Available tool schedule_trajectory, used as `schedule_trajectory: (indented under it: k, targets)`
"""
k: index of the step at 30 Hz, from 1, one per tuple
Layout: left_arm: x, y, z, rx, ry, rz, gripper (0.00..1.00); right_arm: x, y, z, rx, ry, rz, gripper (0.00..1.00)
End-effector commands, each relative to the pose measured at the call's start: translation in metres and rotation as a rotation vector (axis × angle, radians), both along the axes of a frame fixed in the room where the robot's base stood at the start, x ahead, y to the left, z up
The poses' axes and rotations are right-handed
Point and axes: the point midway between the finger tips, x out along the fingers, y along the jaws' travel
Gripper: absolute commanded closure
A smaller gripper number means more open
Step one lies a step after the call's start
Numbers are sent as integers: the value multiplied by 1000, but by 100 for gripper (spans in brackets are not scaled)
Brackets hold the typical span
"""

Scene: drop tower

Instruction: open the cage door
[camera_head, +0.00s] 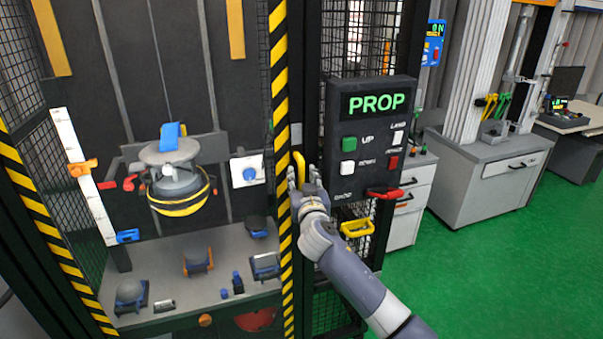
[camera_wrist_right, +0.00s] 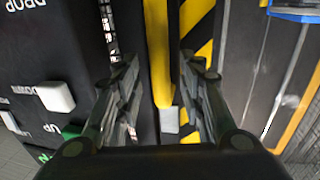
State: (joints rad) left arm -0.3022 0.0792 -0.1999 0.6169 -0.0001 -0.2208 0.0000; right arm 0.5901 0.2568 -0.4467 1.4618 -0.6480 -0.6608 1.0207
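The cage front has black-and-yellow striped uprights, one of them (camera_head: 281,110) beside my right gripper. A yellow vertical handle (camera_head: 300,165) is next to this upright; the handle also shows in the right wrist view (camera_wrist_right: 159,55). The cage door seems closed, though its panel is hard to make out. My right gripper (camera_head: 302,180) is at the handle. In the right wrist view its fingers (camera_wrist_right: 160,75) stand apart on either side of the handle, with a visible gap on the left. My left gripper is not in view.
Inside the cage hangs a grey round carriage (camera_head: 178,180). Grey cabinets (camera_head: 485,185) stand right; green floor (camera_head: 470,270) is clear.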

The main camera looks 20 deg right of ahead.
Motion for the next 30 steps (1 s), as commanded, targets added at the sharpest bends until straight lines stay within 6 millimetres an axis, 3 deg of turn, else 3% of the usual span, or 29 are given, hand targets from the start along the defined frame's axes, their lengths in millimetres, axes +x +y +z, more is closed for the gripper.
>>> schedule_trajectory:
  k: [6,16,17,21,30]
  targets:
    - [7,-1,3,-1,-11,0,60,15,-2,0,-2,0,1,64]
    - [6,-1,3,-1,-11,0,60,17,-2,0,-1,0,2,64]
    - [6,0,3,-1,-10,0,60,17,-2,0,-1,0,2,66]
    - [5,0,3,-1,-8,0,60,17,-2,-1,-1,0,1,98]
    - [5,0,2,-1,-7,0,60,15,-2,-1,0,1,-3,100]
